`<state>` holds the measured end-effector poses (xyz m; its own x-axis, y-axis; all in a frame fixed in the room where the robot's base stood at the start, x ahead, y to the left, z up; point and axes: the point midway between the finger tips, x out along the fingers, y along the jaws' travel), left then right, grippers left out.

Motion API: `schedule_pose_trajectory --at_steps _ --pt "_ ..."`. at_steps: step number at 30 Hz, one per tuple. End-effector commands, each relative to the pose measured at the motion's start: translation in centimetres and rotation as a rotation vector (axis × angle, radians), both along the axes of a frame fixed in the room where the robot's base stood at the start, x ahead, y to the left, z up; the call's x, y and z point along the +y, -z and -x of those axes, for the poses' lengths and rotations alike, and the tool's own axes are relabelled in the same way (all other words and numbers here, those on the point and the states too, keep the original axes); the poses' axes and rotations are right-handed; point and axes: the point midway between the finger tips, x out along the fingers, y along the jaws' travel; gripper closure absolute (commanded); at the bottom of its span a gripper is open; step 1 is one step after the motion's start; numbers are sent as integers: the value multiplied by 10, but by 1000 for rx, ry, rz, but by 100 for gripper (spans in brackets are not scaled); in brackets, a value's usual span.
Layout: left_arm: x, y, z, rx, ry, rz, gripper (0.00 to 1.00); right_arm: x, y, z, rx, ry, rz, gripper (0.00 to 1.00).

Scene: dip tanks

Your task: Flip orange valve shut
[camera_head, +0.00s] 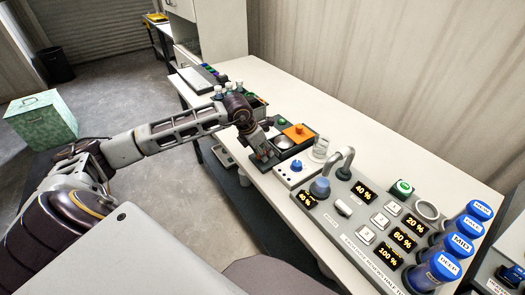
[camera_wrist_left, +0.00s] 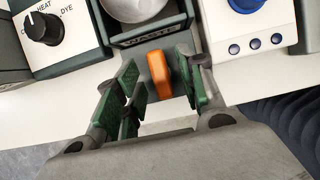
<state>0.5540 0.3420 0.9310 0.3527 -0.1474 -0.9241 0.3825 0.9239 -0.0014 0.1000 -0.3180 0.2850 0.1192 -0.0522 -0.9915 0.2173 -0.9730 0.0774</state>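The orange valve handle (camera_wrist_left: 159,75) shows in the left wrist view, below the dark box labelled WASTE (camera_wrist_left: 150,39). It points toward my wrist. My left gripper (camera_wrist_left: 157,82) is open. Its green-padded fingers stand on either side of the handle, with a visible gap on each side. In the head view, my left gripper (camera_head: 263,154) is at the near edge of the white bench, in front of the dark box with a round metal basin (camera_head: 285,142). The valve handle cannot be made out there behind the gripper. My right gripper is not in view.
A white unit with a blue knob (camera_head: 296,166) stands right of the gripper. A grey control panel (camera_head: 345,209) with lit percentages and blue-capped containers is further right. A black HEAT/DYE knob (camera_wrist_left: 43,28) is at left in the wrist view. The bench behind (camera_head: 340,113) is clear.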

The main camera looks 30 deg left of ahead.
Motion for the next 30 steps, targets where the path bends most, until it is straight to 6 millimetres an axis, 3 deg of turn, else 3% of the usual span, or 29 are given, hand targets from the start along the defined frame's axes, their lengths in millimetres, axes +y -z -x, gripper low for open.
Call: schedule_pose_trajectory --at_steps 13,22,30 --pt "0 5 -2 0 0 -1 61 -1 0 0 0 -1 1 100" --pt "0 5 -2 0 0 -1 99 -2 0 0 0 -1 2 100" --pt "0 5 -2 -1 6 -1 100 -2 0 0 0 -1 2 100"
